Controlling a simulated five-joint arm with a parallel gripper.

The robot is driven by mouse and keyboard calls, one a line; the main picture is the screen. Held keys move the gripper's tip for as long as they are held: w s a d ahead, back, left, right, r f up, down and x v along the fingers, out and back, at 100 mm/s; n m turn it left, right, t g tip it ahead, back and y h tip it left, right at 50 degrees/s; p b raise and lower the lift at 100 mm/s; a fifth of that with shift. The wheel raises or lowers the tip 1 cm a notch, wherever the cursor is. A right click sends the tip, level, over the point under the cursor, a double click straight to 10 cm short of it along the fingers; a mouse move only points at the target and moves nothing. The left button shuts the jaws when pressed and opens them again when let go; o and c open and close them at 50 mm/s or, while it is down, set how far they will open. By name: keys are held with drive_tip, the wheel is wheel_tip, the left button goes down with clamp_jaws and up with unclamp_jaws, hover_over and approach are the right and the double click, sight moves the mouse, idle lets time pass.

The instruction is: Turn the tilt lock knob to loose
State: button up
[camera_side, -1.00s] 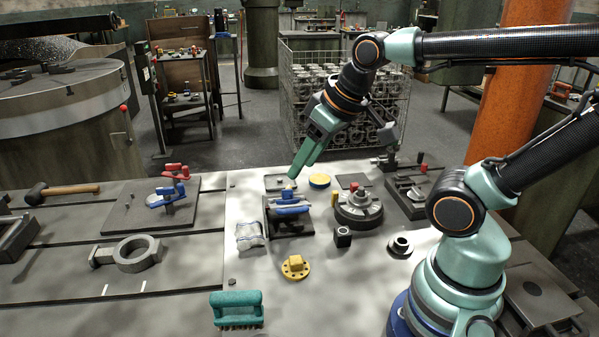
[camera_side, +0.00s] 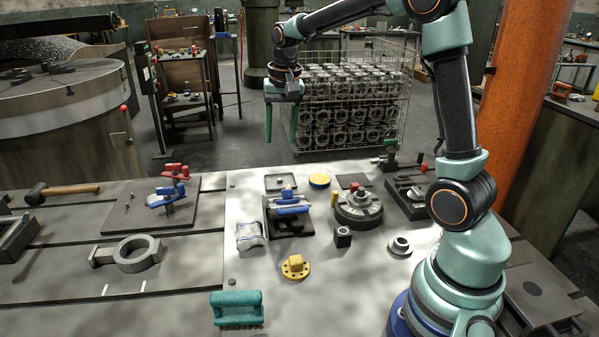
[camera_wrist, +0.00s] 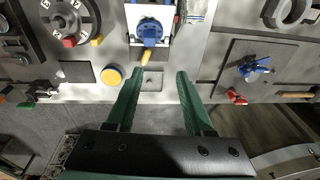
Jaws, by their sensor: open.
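No label marks the tilt lock knob, and I cannot tell for sure which part it is. A blue clamp-like fixture (camera_side: 291,209) on a dark plate stands mid-table; in the wrist view the blue part (camera_wrist: 150,30) has a yellow-orange lever end (camera_wrist: 145,70) pointing toward my gripper. A round dark rotary table (camera_side: 358,210) is to its right, with a red knob also seen in the wrist view (camera_wrist: 69,41). My gripper (camera_side: 281,138) is open and empty, pointing down high above the table's back edge. Its fingers (camera_wrist: 157,80) are apart with nothing between them.
A yellow disc (camera_side: 319,180) and a shallow grey tray (camera_side: 274,184) lie near the back edge. A black block (camera_side: 343,237), yellow flange (camera_side: 295,267) and teal brush (camera_side: 237,309) are in front. A wire crate of castings (camera_side: 350,100) stands behind the table.

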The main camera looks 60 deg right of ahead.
sight(288, 185)
drive_tip(key=w+d+f+m+g, duration=0.2)
drive_tip(key=w+d+f+m, duration=0.15)
drive_tip(key=d+f, duration=0.35)
drive_tip(key=f, duration=1.2)
drive_tip(key=shift+s+a+f, duration=0.1)
drive_tip(key=shift+a, duration=0.2)
clamp_jaws()
